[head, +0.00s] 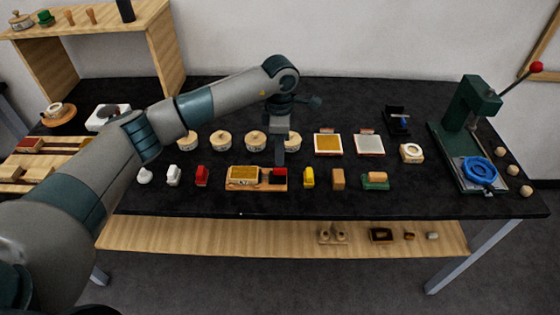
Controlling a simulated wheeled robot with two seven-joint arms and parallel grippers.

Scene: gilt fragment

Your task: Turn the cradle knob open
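A wooden cradle (262,187) lies in the middle of the black table. A gold-topped block (243,174) sits on its left part. A small red piece (280,173), which may be the knob, is at its right end. My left gripper (280,160) points straight down just above the red piece, its fingers seen edge-on as one dark bar. I cannot tell whether it touches the red piece or whether the fingers are apart. How the knob is turned is too small to tell. My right gripper is not in view.
Small white, red, yellow and brown pieces stand in a row beside the cradle. Round lidded pots (221,141) and two framed squares (328,144) are behind. A green press (472,115) with a blue ring (475,170) stands at right. The table's front strip is clear.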

